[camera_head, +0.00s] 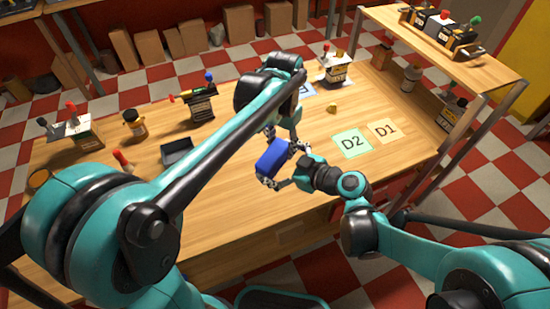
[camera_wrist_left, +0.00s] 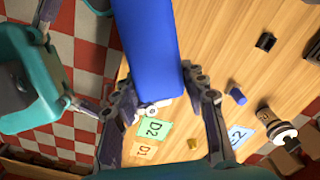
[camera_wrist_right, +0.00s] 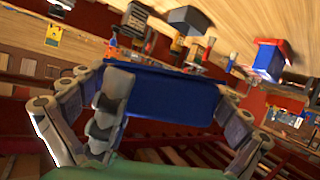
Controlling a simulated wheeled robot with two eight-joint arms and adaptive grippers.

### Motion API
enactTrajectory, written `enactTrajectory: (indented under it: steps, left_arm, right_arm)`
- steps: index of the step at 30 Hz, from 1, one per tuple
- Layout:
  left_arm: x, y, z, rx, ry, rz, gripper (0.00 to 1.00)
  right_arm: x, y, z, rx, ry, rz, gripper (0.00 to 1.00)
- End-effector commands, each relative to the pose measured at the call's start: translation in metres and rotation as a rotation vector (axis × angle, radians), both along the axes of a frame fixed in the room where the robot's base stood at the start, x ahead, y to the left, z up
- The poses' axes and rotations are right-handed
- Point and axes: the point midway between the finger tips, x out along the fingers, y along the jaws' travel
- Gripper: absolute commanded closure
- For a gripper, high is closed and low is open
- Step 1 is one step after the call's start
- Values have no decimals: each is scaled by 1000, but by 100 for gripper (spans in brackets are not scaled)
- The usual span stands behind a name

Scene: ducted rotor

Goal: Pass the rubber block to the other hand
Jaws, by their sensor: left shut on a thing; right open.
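The rubber block is a long blue block (camera_head: 272,157), held above the table's middle. My left gripper (camera_head: 291,146) is shut on it; in the left wrist view the block (camera_wrist_left: 150,50) stands out from between the left fingers (camera_wrist_left: 165,110). My right gripper (camera_head: 276,180) is open close to the block's near side. In the right wrist view the block (camera_wrist_right: 170,97) lies across the space between the spread right fingers (camera_wrist_right: 165,115). I cannot tell whether the right fingers touch it.
The wooden table (camera_head: 240,235) carries a green D2 card (camera_head: 352,143), a peach D1 card (camera_head: 383,131), a small yellow piece (camera_head: 332,107) and a dark tray (camera_head: 180,152). Bottles and tool holders stand along the back and left. A raised shelf (camera_head: 450,70) is at right. The table's front is clear.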

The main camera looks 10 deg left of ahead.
Motion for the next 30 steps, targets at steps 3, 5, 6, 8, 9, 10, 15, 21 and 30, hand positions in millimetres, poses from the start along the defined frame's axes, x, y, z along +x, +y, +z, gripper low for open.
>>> enactTrajectory:
  steps: [3,5,6,8,9,10,15,21,30]
  left_arm:
    - [-3,-1,0,-2,8,1,92]
    - [-3,-1,0,-2,8,2,92]
    - [-3,-1,0,-2,8,2,92]
    - [-3,-1,0,-2,10,2,92]
    - [-3,-1,0,-2,10,2,92]
    - [-3,-1,0,-2,10,2,92]
    - [-4,-1,0,-3,10,2,92]
    - [-3,-1,0,-2,8,1,33]
    - [-2,0,4,-1,5,1,33]
  right_arm:
    - [3,0,0,0,-3,-6,0]
    - [3,-1,0,0,-3,-7,0]
    - [4,-1,0,-1,-4,-7,0]
    - [4,-1,1,-1,-4,-8,8]
    - [4,-1,0,-1,-4,-8,18]
    - [4,-1,1,-1,-4,-8,26]
    - [5,-1,1,-1,-5,-10,37]
    - [4,-1,1,-1,-4,-8,37]
    - [2,-1,0,0,-2,-5,37]
